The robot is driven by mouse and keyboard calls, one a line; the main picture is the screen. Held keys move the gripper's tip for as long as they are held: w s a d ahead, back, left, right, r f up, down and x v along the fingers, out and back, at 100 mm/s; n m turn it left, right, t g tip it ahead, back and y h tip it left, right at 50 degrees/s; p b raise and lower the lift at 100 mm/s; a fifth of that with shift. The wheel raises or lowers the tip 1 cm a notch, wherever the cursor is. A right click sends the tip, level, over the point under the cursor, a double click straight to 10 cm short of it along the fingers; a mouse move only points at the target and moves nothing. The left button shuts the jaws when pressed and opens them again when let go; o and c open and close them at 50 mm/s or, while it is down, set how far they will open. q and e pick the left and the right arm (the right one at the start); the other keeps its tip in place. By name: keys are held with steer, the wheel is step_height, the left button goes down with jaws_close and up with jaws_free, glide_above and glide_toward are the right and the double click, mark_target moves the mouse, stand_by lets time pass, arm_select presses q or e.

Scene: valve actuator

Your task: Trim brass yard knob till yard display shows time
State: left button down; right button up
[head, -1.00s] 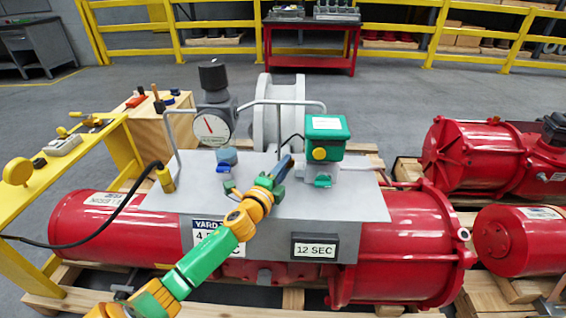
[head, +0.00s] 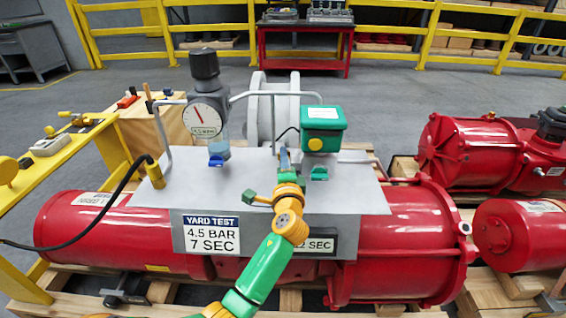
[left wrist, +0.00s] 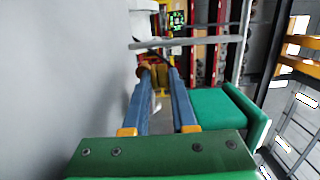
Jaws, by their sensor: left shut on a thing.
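My left gripper (head: 285,160) is over the grey top plate of the red actuator, left of the green box with a yellow button (head: 322,130). In the left wrist view its two blue fingers (left wrist: 161,72) are shut on a small brass knob (left wrist: 146,69), which shows at the fingertips. In the head view the knob is hidden by the gripper. The dark-framed display (head: 322,245) on the front face is partly covered by my left arm; "SEC" and part of the number show. The yard test sign (head: 211,234) reads 4.5 BAR, 7 SEC. My right gripper is out of view.
A regulator with a round gauge (head: 204,118) stands left of the gripper. A grey pipe frame (head: 166,125) rises behind it. A black hose (head: 105,208) runs in from the left to a brass fitting. Other red cylinders (head: 517,237) lie to the right.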

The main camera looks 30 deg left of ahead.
arm_select(q)
steer(key=shift+w+r, duration=0.1)
steer(key=shift+r, duration=0.3)
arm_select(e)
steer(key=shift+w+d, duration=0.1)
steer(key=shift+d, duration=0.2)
arm_select(q)
steer(key=c, duration=0.8)
jaws_free()
steer(key=shift+c, duration=0.2)
steer(key=shift+d+f, duration=0.15)
steer(key=shift+d, duration=0.05)
steer(key=v, duration=0.7)
steer(key=shift+a, duration=0.1)
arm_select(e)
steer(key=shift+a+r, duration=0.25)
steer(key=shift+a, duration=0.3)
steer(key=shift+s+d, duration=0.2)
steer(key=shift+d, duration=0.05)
